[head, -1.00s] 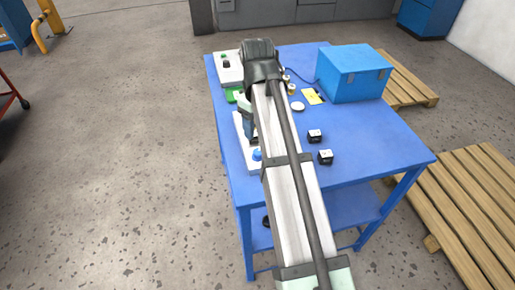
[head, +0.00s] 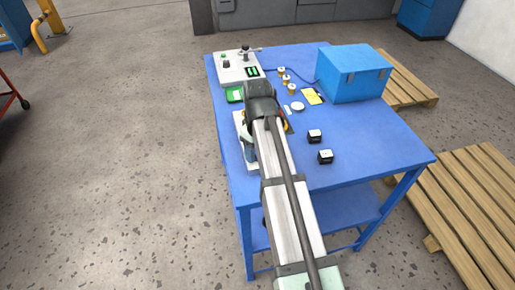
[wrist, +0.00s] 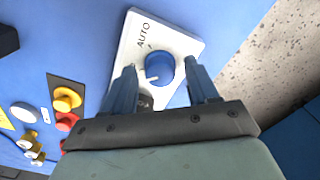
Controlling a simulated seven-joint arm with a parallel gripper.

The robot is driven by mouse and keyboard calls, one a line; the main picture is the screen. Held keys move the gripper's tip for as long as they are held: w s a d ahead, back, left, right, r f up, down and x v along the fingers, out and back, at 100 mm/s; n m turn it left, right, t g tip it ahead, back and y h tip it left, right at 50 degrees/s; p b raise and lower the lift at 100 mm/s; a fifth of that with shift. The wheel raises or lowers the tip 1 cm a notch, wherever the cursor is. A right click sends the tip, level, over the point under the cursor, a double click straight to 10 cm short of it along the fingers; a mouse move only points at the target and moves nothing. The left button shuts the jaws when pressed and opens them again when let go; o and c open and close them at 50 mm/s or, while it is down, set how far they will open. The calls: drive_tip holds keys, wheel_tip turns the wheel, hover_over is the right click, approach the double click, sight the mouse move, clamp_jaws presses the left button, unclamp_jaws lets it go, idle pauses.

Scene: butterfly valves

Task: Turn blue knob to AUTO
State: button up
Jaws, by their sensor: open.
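The blue knob (wrist: 160,69) sits on a white plate (wrist: 185,42) in the wrist view. Its white mark points to the lower left in the picture. The word AUTO (wrist: 144,34) is printed on the plate, above and left of the knob. My gripper (wrist: 160,63) is open, with one finger on each side of the knob; I cannot tell whether they touch it. In the head view my arm hides the knob, and only part of the white plate (head: 239,120) shows.
A small dark round part shows near my gripper's palm. Yellow and red buttons (wrist: 67,99) are at the left. On the blue table (head: 370,150) stand a control box (head: 236,68), a blue case (head: 355,75) and two small black blocks (head: 314,136).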

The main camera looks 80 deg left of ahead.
drive_tip(key=c, duration=1)
drive_tip(key=shift+c, duration=0.2)
drive_tip(key=shift+m, duration=0.3)
drive_tip(key=m, duration=0.3)
drive_tip(key=shift+m, duration=0.3)
drive_tip(key=m, duration=0.3)
drive_tip(key=shift+m, duration=0.3)
drive_tip(key=m, duration=0.4)
drive_tip(key=shift+m, duration=2.1)
